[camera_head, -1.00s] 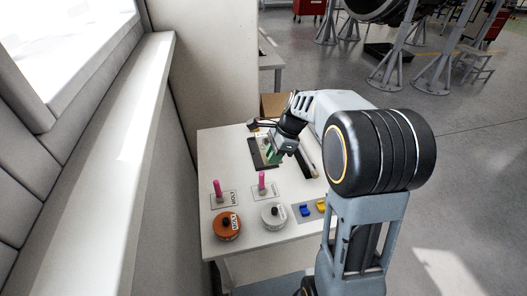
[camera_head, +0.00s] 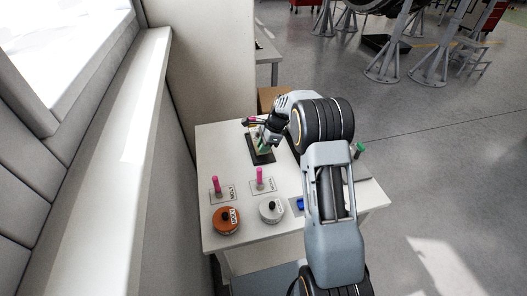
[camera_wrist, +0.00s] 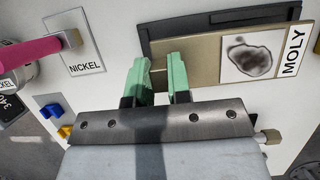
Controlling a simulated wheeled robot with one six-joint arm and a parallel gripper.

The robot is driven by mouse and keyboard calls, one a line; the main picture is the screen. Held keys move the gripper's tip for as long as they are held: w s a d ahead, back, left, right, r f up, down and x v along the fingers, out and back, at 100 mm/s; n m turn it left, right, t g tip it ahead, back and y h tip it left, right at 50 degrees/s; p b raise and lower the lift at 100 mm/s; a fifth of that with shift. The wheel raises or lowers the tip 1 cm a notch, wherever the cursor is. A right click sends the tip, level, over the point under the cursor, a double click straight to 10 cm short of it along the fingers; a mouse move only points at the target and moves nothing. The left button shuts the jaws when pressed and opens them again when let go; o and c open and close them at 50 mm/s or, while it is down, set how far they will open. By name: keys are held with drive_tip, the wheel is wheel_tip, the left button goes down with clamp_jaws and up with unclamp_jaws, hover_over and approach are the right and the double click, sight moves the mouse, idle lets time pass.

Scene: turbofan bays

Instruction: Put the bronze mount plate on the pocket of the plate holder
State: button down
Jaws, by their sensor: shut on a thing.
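The bronze mount plate (camera_wrist: 204,60) shows in the wrist view as a tan slab. A white square with a dark blotch and a MOLY label are at its right end. My gripper (camera_wrist: 161,72) has green fingers shut on the plate near its left part. The dark plate holder (camera_wrist: 146,43) lies behind the plate, its rim showing above and to the left. In the head view, my gripper (camera_head: 264,143) is over the dark holder (camera_head: 263,158) at the back of the table. I cannot tell whether the plate touches the pocket floor.
On the white table (camera_head: 217,154) stand two pink-handled tools, one (camera_head: 216,185) left and one (camera_head: 260,175) nearer the holder. An orange jar (camera_head: 228,221) and a silver jar (camera_head: 271,211) stand at the front. A wall is on the left. My arm covers the table's right part.

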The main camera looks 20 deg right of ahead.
drive_tip(key=shift+f, duration=1.35)
drive_tip(key=shift+f, duration=0.1)
drive_tip(key=c, duration=1.1)
unclamp_jaws()
drive_tip(key=shift+f, duration=0.1)
